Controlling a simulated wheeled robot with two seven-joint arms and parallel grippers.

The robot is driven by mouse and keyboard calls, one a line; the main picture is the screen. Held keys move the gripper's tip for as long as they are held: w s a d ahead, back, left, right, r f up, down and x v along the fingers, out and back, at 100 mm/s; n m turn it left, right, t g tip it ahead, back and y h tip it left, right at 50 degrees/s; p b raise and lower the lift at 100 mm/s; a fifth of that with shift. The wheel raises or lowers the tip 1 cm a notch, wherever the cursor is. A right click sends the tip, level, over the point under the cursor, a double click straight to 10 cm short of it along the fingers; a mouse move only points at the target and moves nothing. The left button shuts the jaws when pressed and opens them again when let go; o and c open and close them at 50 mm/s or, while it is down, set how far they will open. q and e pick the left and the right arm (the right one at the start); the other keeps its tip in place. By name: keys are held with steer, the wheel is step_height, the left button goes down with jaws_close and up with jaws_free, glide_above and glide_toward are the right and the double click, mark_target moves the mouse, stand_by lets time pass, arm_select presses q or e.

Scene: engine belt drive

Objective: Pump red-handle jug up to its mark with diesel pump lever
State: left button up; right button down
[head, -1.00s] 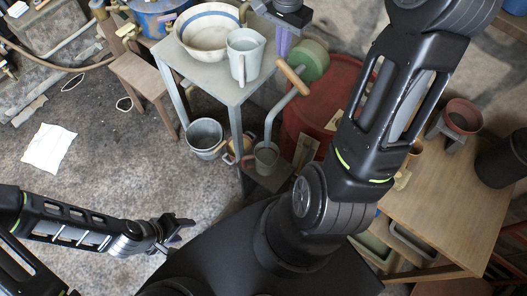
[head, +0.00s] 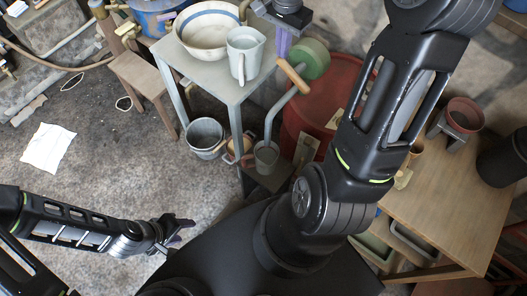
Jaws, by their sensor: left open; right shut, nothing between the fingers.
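The diesel pump lever is a bent grey rod (head: 269,121) with a wooden grip (head: 294,76), beside a red drum (head: 306,99). My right gripper (head: 284,44) hangs from the top edge, its purple fingers shut and empty, a little above the wooden grip and apart from it. A grey jug-like vessel (head: 266,156) stands low by the foot of the lever. A pale jug (head: 243,58) with a pale handle stands on the grey table. I cannot make out a red handle or a fill mark on either. My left gripper (head: 186,228) is open and empty at lower left, above the floor.
The grey table (head: 217,77) also carries a blue-banded bowl (head: 207,38). A metal bucket (head: 205,138) stands below it. A green round part (head: 312,59) sits by the drum. A wooden bench (head: 455,210) is at right.

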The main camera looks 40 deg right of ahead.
mark_target(281, 61)
steer(key=shift+f, duration=0.4)
steer(key=shift+f+b, duration=2)
steer(key=shift+f, duration=0.25)
steer(key=shift+r, duration=0.1)
step_height(281, 61, up, 9)
steer(key=p, duration=0.7)
steer(key=shift+r, duration=0.2)
steer(key=shift+r+p, duration=0.3)
steer(key=shift+r, duration=0.15)
steer(key=shift+f, duration=0.1)
steer(key=shift+d, duration=0.1)
